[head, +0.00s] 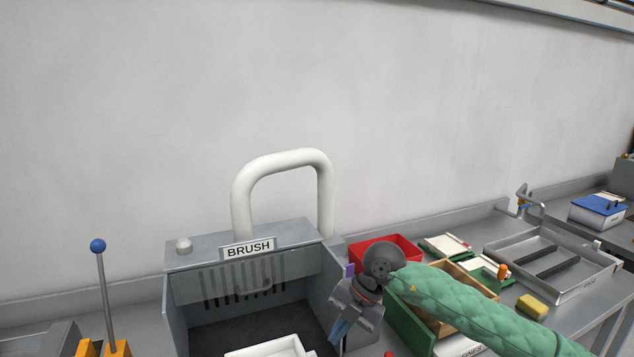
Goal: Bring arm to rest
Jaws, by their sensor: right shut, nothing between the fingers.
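My right arm, in a green quilted sleeve, comes in from the lower right. My right gripper (340,330) points down at the right side of the grey box labelled BRUSH (250,249). Its fingers are shut with nothing visible between them. Whether it touches the box wall cannot be told. My left gripper is not in view.
A white tray (268,348) sits in the box's opening. A red bin (404,246), a green-sided crate (405,327) and a yellow sponge (532,306) lie around my right arm. A metal sink tray (590,284) stands at right. A blue-knobbed lever (103,290) rises at left.

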